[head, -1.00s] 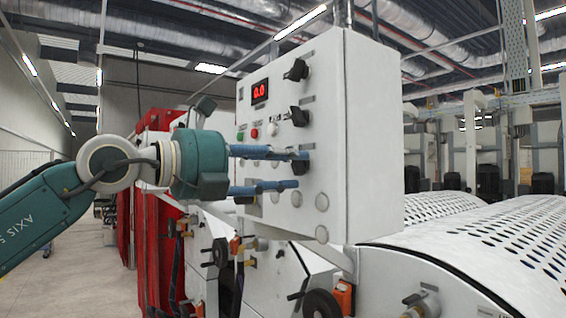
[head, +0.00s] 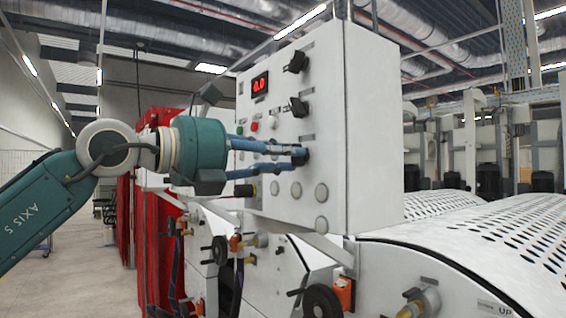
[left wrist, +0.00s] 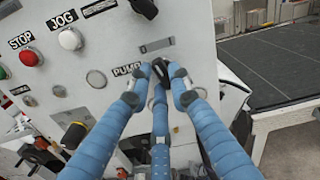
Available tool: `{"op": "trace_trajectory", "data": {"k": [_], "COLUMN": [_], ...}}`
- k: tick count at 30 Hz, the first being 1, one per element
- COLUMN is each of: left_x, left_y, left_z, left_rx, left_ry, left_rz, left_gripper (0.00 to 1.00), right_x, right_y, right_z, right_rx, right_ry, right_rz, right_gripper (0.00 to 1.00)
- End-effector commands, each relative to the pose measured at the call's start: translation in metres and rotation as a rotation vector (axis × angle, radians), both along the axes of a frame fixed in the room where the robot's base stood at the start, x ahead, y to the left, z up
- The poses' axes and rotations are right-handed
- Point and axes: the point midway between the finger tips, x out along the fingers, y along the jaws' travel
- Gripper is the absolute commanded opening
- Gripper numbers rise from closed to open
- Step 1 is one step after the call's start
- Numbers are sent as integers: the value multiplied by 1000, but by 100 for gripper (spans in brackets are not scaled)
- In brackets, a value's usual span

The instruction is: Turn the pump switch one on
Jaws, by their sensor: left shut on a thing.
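The pump switch is a black rotary knob (left wrist: 160,70) beside the "PUMP" label in the left wrist view. It is on the front of a white control box (head: 365,120) and is mostly hidden in the head view. My left gripper (head: 298,156) reaches in from the left. Its blue fingers are shut on the pump switch, as the left wrist view also shows at the fingertips (left wrist: 158,86). The exact angle of the knob is partly hidden by the fingers. My right gripper is not in view.
Two other black knobs sit above, an upper one (head: 296,62) and a lower one (head: 298,107). A red STOP button (left wrist: 27,58) and a white JOG button (left wrist: 70,39) are close by. Perforated rollers (head: 480,245) lie at right.

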Motion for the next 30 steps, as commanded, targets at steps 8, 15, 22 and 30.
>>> {"op": "trace_trajectory", "data": {"k": [8,15,22,30], "left_x": [0,0,-1,-1], "left_y": [0,0,-1,-1], "left_z": [1,2,4,4], "left_rx": [153,281,376,443], "left_ry": [-214,-388,-520,-612], "left_rz": [0,1,0,1], "left_gripper": [0,0,0,0], "right_x": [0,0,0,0], "right_y": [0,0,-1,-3], "right_z": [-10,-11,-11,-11], "right_rx": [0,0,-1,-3], "right_ry": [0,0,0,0], "right_rz": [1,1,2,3], "right_gripper": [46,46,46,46]}}
